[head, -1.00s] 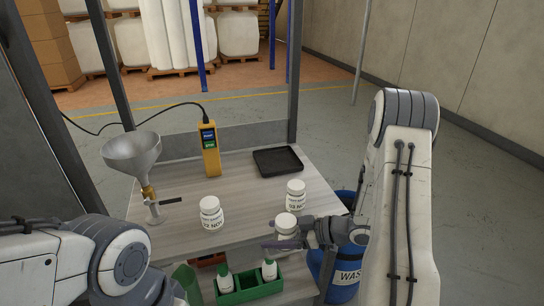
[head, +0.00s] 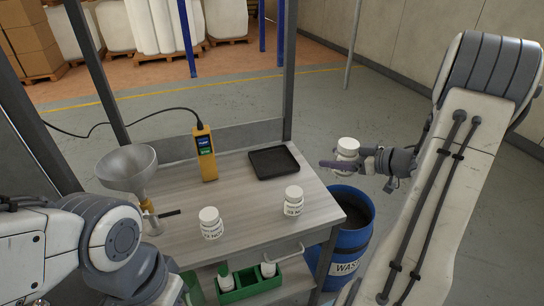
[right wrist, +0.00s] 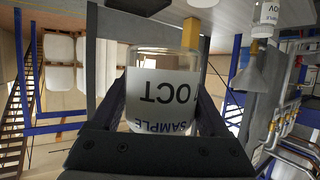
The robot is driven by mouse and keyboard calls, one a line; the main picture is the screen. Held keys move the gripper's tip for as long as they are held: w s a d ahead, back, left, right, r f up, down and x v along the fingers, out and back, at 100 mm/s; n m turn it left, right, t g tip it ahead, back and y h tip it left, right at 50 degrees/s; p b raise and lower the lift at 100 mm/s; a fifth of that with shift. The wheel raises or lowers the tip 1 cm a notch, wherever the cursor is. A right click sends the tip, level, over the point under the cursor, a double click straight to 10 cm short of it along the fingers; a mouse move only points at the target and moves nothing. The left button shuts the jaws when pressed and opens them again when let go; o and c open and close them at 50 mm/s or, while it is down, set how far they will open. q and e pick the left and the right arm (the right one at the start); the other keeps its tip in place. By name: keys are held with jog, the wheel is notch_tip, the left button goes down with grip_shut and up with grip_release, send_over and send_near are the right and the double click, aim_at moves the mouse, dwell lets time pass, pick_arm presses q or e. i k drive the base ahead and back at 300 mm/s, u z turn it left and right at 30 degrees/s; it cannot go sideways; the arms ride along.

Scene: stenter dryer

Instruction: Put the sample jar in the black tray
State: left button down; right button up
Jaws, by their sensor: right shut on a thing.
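My right gripper (head: 345,164) is shut on a white-capped sample jar (head: 348,146), held upright in the air to the right of the table. In the right wrist view the jar (right wrist: 162,88) sits between the two dark fingers, its label reading SAMPLE and OCT, upside down there. The black tray (head: 274,162) lies empty on the table's back right, to the left of the held jar. Two similar white jars stand on the table, one at the front middle (head: 210,223) and one at the right (head: 293,201). My left gripper is out of view; only its arm shows.
A blue waste drum (head: 348,240) stands open by the table's right side, below the held jar. A yellow handheld meter (head: 204,152) and a metal funnel (head: 128,168) stand on the table's left. A green bottle rack (head: 249,283) sits below the front edge.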

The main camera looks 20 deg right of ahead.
aim_at(273, 162)
jog(key=i, duration=0.85)
